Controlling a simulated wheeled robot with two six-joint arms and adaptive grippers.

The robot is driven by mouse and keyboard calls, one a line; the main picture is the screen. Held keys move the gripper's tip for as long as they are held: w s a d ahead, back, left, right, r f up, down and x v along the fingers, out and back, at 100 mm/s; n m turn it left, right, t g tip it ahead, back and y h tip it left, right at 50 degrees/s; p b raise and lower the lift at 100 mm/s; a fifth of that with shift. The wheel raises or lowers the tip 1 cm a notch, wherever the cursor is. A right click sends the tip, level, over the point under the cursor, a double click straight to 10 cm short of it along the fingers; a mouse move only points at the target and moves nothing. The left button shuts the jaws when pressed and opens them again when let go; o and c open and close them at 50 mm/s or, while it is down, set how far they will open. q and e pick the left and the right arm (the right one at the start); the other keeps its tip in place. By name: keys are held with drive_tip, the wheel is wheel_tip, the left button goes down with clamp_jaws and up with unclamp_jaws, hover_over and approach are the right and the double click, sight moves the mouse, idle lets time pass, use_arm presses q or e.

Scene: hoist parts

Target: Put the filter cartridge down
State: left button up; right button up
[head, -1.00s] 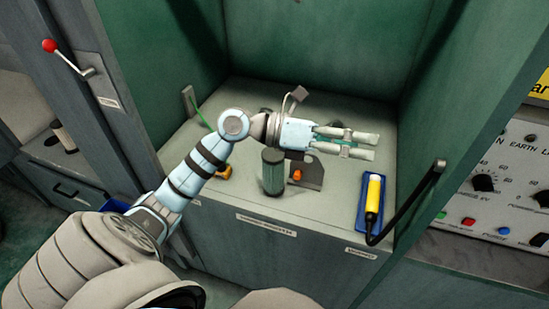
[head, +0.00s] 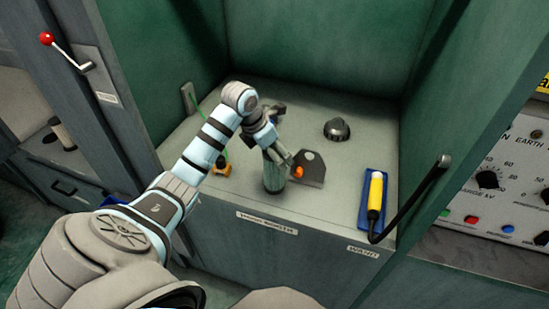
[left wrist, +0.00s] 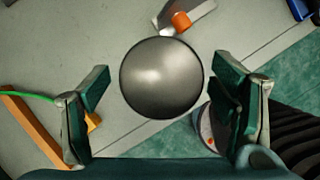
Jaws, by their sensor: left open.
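The filter cartridge, a dark green cylinder (head: 273,182) with a metal top, stands upright near the front edge of the cabinet shelf. My left gripper (head: 278,156) points down at its top and partly hides it in the head view. In the left wrist view the cartridge's round grey metal top (left wrist: 162,78) lies between the two spread green-padded fingers (left wrist: 163,112), with a visible gap on each side. The left gripper is open. My right gripper is not in view.
A blue tray (head: 364,216) with a yellow-handled tool lies at the right front. A dark domed knob (head: 337,129) is behind. A yellow-orange object (head: 221,168) sits at left. The shelf's back right is clear.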

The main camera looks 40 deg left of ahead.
use_arm(q)
drive_tip(key=shift+w+d+f, duration=0.1)
drive_tip(key=shift+w+f, duration=0.1)
drive_tip(key=shift+f, duration=0.2)
clamp_jaws()
